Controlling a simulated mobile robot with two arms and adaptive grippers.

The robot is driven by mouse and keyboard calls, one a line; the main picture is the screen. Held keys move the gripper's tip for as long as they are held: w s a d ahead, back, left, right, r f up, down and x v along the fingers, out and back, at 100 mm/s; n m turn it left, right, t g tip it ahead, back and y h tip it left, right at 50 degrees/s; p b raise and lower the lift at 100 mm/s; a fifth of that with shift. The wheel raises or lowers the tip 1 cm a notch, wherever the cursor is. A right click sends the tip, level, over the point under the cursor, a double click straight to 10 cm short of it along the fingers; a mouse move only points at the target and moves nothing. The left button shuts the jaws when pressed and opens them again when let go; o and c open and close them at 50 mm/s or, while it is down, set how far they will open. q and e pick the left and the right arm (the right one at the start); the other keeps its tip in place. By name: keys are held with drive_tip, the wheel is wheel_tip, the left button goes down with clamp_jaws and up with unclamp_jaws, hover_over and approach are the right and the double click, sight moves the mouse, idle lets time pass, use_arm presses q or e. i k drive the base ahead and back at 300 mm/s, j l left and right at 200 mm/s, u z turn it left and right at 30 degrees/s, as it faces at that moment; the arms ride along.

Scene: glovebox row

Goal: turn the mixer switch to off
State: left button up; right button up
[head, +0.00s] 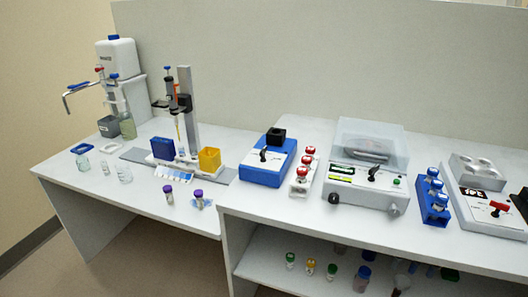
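Neither of my grippers can be made out in the head view.
Right of the mixer stand a rack of red-capped vials (302,171), a clear-lidded machine (370,160) with its own black lever, a blue vial rack (433,197) and a block device with a red switch (499,208). Two purple-capped vials (198,197) stand front left.

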sight(264, 150)
drive_tip(key=j, duration=0.85)
drive_tip(key=k+j+z, duration=0.15)
drive_tip(key=j, duration=0.75)
drive_tip(key=i, duration=0.05)
